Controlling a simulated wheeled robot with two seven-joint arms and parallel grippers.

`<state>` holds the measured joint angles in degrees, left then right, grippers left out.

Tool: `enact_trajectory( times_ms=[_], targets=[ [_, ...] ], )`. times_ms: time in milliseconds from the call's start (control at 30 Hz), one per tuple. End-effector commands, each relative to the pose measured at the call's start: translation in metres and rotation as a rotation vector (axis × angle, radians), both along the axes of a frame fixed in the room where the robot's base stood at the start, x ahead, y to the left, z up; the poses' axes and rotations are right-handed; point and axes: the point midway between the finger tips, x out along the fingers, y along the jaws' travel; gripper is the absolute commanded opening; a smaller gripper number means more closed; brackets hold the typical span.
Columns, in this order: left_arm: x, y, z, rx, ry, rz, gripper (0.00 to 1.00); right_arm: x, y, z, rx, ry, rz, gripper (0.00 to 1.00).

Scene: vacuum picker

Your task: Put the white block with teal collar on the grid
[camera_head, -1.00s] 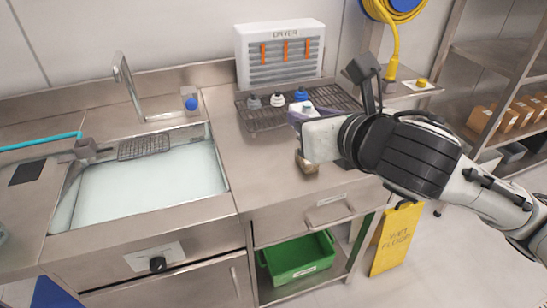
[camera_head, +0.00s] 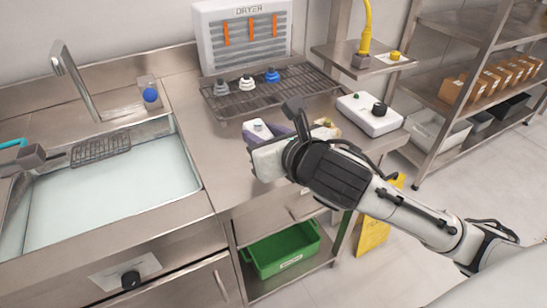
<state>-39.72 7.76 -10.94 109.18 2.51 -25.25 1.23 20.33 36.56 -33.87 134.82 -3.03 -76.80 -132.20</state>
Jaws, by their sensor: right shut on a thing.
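My right gripper (camera_head: 262,141) is over the steel counter, in front of the dark wire grid (camera_head: 306,88). It is shut on a small block, and only the block's pale top with a bluish-teal mark (camera_head: 257,125) shows between the fingers. This looks like the white block with teal collar; my gripper hides the rest. The grid lies before the dryer, and its left part carries a grey block (camera_head: 221,87), a white block with a dark part (camera_head: 247,83) and a blue-and-white block (camera_head: 272,75). My left gripper is not in view.
The dryer (camera_head: 243,38) stands behind the grid. A white box with a black knob (camera_head: 368,114) is right of it. A tan object (camera_head: 326,129) is partly hidden behind my right gripper. The water-filled sink (camera_head: 105,190) is left. The grid's right half is clear.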

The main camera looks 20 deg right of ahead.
Motion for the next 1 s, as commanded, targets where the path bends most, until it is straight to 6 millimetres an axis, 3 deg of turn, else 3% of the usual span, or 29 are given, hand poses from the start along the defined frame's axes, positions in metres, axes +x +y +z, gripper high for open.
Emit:
enact_trajectory(
  times_ms=[100, 333, 500, 900, 933, 1000],
  targets=[
    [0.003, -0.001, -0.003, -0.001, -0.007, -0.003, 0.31, 0.0, 0.0, -0.023, 0.0, 0.001, -0.001, 0.03],
    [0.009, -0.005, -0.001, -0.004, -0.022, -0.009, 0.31, 0.0, 0.0, -0.04, 0.001, -0.001, -0.001, 0.03],
    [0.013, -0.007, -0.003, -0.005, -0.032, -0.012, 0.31, 0.0, 0.0, -0.065, 0.001, 0.001, -0.002, 0.03],
    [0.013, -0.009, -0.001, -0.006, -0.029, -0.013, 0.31, 0.0, -0.001, -0.07, -0.001, -0.002, -0.001, 0.03],
    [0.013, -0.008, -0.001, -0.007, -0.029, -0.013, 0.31, 0.0, -0.001, -0.071, -0.001, -0.001, -0.001, 0.33],
    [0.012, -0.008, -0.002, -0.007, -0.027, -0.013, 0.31, 0.0, 0.0, -0.07, 0.0, -0.002, -0.001, 0.44]
  ],
)
